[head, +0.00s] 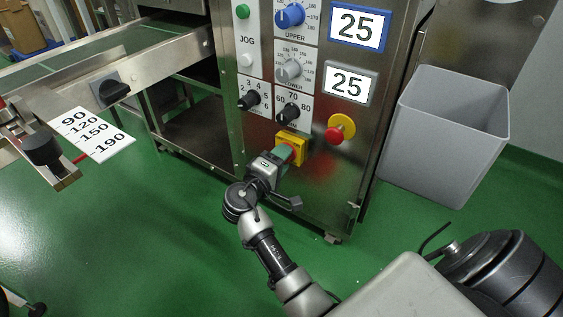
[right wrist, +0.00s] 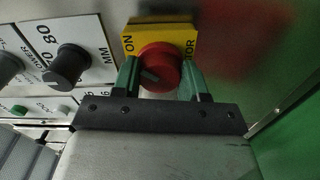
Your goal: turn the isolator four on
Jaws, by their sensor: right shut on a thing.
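The isolator is a red round knob on a yellow plate (head: 299,143) low on the steel machine's front panel. My right gripper (head: 284,157) reaches up to it from below and covers part of it. In the right wrist view the red knob (right wrist: 159,66) sits between the two green fingers of my right gripper (right wrist: 161,80), which is shut on it. "ON" shows on the left of the yellow plate (right wrist: 184,37), and letters ending in "OR" on the right. A small grey mark on the knob points toward the lower left. My left gripper is not in view.
A red emergency stop button (head: 335,134) on a yellow disc is just right of the isolator. Black selector knobs (head: 288,113) and dials are above it. A grey bin (head: 445,135) stands right of the machine. A conveyor (head: 110,60) runs at left. Green floor in front is open.

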